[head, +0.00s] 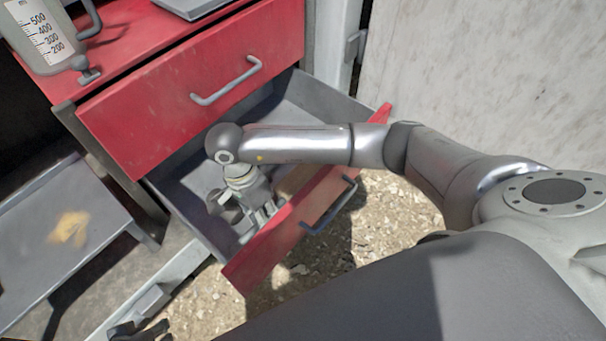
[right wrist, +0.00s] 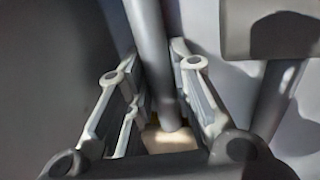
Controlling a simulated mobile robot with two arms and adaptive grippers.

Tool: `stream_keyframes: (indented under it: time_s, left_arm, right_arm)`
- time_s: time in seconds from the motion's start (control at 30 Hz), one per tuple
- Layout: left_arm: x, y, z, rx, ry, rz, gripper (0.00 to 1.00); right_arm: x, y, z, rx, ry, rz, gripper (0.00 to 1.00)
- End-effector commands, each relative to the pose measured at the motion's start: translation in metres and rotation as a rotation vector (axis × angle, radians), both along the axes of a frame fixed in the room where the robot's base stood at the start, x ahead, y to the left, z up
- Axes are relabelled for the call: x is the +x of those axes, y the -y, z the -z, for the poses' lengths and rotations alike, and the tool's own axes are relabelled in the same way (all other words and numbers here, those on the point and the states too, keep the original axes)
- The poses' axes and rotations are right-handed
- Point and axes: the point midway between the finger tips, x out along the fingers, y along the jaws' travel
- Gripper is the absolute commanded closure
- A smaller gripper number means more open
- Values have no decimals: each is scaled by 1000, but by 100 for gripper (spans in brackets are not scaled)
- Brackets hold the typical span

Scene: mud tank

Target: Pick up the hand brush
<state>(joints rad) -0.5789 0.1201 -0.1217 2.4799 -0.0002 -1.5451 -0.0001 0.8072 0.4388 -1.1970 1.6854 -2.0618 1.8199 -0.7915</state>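My right arm reaches into the open drawer (head: 185,200) of a red cabinet, and its gripper (head: 262,215) points down inside it. In the right wrist view the fingers of this gripper (right wrist: 150,100) are apart. A smooth grey rod (right wrist: 152,60) runs between them, with a gap visible on at least the left side. It may be the brush handle; its lower end meets a pale beige patch (right wrist: 170,140). I cannot make out the hand brush clearly; my gripper and arm cover part of the drawer. My left gripper (head: 140,330) shows only partly at the bottom edge.
A grey block-ended tool (right wrist: 268,35) lies right of the fingers. The drawer's red front (head: 250,265) with its handle (head: 330,208) stands close beside my right gripper. A closed red drawer (head: 190,95) is above. A measuring bottle (head: 40,35) stands on top. A grey shelf (head: 50,240) is left.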

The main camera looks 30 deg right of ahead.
Motion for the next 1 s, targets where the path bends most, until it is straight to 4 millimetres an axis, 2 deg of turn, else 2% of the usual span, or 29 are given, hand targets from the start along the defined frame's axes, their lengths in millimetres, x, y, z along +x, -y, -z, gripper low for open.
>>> stream_keyframes:
  time_s: [0.03, 0.13, 0.43, 0.57, 0.77, 1.0]
  left_arm:
    - [0, 0, 0, 0, 0, 0, 60]
    - [0, 0, 0, 0, 0, 0, 60]
    - [0, 0, 0, -1, 0, 0, 60]
    - [0, 0, -2, 0, -4, 1, 60]
    - [-6, -1, -6, 5, -30, -1, 60]
    - [-7, -2, -16, 7, -36, -3, 60]
  right_arm:
    - [0, 0, 0, 0, 0, 0, 89]
    - [0, 0, 0, 0, 0, 0, 100]
    - [0, 0, -2, -1, 1, 0, 100]
    - [1, 0, -8, 0, 2, 1, 100]
    - [1, 0, -35, 0, 4, -1, 100]
    - [2, 0, -89, 0, 5, -2, 100]
